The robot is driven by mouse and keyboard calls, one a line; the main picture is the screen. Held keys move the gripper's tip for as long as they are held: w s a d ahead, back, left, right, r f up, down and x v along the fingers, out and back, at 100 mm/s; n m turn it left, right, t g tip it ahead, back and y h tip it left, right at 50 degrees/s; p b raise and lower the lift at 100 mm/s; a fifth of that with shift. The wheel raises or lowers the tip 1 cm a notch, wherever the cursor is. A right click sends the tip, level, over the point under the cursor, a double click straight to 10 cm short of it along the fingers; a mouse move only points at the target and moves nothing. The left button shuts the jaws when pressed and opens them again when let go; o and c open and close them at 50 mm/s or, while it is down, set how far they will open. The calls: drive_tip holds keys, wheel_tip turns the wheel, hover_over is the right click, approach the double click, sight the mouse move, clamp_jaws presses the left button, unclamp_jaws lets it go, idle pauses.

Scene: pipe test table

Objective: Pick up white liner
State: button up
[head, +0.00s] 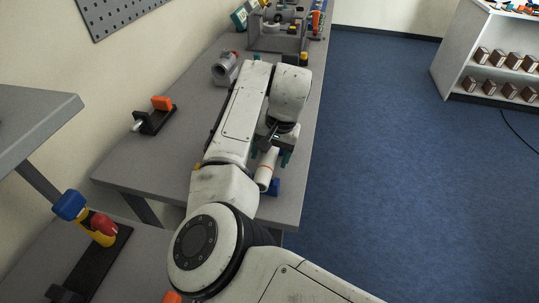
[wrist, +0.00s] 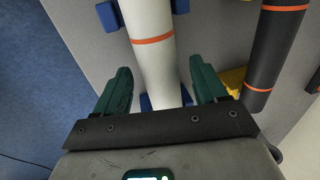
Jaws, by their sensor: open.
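The white liner (wrist: 155,55) is a white cylinder with an orange ring. In the wrist view it lies between the two green fingers of my gripper (wrist: 160,92), which are open with a gap on each side. It rests on blue supports (wrist: 108,16) on the grey table. In the head view the white liner (head: 266,170) shows beside my arm near the table's right edge, and a blue support (head: 274,187) is under its near end. My gripper (head: 274,154) is partly hidden behind my arm there.
A black pipe with orange rings (wrist: 272,50) lies right of the liner in the wrist view, near a yellow support (wrist: 234,78). A black fixture with an orange block (head: 161,103), a grey pipe fitting (head: 225,68) and a grey crate (head: 262,43) stand on the table (head: 190,85). Blue floor is open to the right.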

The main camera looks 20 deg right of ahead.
drive_tip(key=shift+c, duration=0.2)
drive_tip(key=c, duration=1.1)
